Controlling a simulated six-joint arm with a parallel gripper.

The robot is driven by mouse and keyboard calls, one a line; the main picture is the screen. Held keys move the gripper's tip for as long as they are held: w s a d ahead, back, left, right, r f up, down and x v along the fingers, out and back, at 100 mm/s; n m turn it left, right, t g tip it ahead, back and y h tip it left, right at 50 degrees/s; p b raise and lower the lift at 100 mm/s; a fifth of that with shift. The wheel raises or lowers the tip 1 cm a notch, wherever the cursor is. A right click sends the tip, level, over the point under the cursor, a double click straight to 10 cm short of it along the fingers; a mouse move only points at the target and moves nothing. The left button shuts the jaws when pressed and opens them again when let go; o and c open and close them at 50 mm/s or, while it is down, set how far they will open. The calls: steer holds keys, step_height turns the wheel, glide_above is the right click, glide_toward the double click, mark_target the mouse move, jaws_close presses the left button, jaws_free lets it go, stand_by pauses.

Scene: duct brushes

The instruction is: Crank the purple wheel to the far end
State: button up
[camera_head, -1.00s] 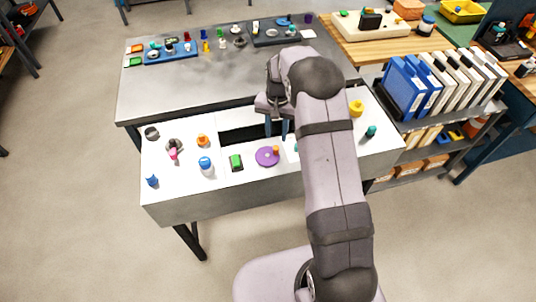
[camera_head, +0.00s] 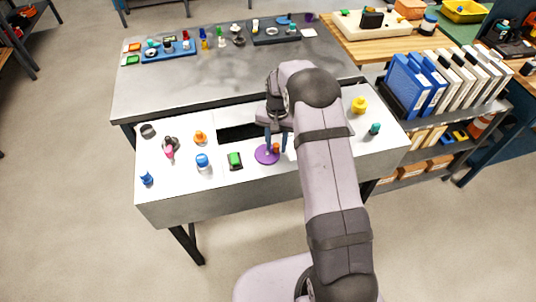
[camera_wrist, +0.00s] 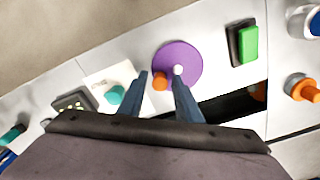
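The purple wheel (camera_head: 265,156) is a flat disc on the white panel, with an orange crank knob near its edge. In the wrist view the purple wheel (camera_wrist: 184,58) has a pale hub at its centre, and the orange knob (camera_wrist: 160,82) stands at its lower left rim. My gripper (camera_head: 276,150) is over the wheel, with its fingers pointing down. In the wrist view my gripper (camera_wrist: 158,82) is open, its two dark blue fingers apart, with the orange knob appearing between their tips. I cannot tell whether either finger touches it.
A green rocker switch (camera_head: 235,160) and a blue-topped knob (camera_head: 203,161) stand left of the wheel. A dark slot (camera_head: 238,133) opens behind it. A teal knob on a white plate (camera_wrist: 113,94) is close beside my gripper. A yellow knob (camera_head: 359,105) stands farther right.

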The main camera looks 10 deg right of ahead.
steer(key=c, duration=0.6)
steer(key=shift+c, duration=0.2)
steer(key=shift+w, duration=0.1)
steer(key=shift+w+a, duration=0.15)
steer(key=shift+w, duration=0.45)
steer(key=shift+w+a+f, duration=0.1)
steer(key=shift+w+a, duration=0.1)
steer(key=shift+w, duration=0.1)
steer(key=shift+w+a, duration=0.2)
steer(key=shift+a, duration=0.1)
